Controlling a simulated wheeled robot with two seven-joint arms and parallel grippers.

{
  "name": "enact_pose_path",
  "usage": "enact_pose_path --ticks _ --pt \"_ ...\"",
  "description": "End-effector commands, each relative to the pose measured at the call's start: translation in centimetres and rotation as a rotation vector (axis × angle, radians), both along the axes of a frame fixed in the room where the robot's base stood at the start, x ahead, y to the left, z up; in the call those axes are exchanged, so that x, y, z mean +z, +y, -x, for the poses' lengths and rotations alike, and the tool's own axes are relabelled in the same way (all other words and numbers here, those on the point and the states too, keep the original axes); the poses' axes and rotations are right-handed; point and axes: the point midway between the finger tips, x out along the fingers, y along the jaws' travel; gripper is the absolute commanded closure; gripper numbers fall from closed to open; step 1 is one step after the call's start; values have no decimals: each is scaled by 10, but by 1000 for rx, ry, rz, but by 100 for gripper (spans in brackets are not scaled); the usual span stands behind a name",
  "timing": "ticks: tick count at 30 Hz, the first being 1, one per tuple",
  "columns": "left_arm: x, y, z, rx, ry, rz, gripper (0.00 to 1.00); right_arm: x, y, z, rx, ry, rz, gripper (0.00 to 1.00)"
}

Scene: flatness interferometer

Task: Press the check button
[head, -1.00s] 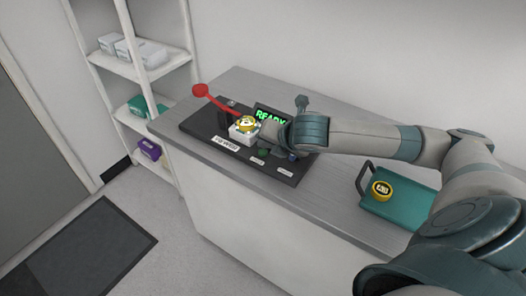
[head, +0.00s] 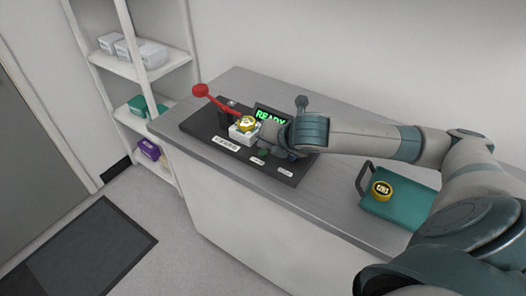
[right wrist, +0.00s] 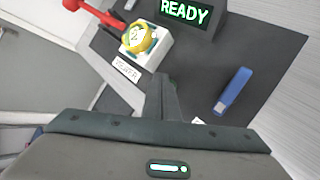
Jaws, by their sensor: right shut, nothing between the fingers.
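A dark instrument panel (head: 196,123) lies on the counter. A small green button (right wrist: 173,82) shows just beside my fingertips in the right wrist view, mostly hidden by them. I cannot read its label, so I cannot tell if it is the check button. My right gripper (head: 270,137) is shut and empty, low over the panel's middle; its fingers also show in the right wrist view (right wrist: 163,92). I cannot tell whether they touch the button. The display (right wrist: 187,12) reads READY in green. A yellow round piece marked 2 (right wrist: 138,38) sits on a white block (right wrist: 155,52).
A raised red-knobbed lever (head: 200,90) stands at the panel's left. A blue switch (right wrist: 232,92) is right of my fingers in the wrist view. A teal tray (head: 410,207) holds another yellow round piece (head: 382,191). White shelves (head: 140,70) stand left of the counter.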

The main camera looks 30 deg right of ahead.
Motion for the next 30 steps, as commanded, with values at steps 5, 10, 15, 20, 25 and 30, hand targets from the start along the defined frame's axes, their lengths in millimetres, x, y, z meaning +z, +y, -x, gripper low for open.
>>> enact_pose_path --ticks 5,10,15,20,25,30 --pt "3 0 0 0 0 0 100 -4 0 0 0 1 0 100" --pt "3 0 0 0 0 0 100 -8 0 0 1 1 -1 100" --pt "3 0 0 0 0 0 100 -8 0 0 0 0 0 100" --pt "3 0 0 0 0 0 100 -8 0 0 1 1 -1 100" --pt "3 0 0 0 0 0 100 -9 0 0 1 1 -1 100" --pt "3 0 0 0 0 0 100 -11 0 0 0 1 0 100"
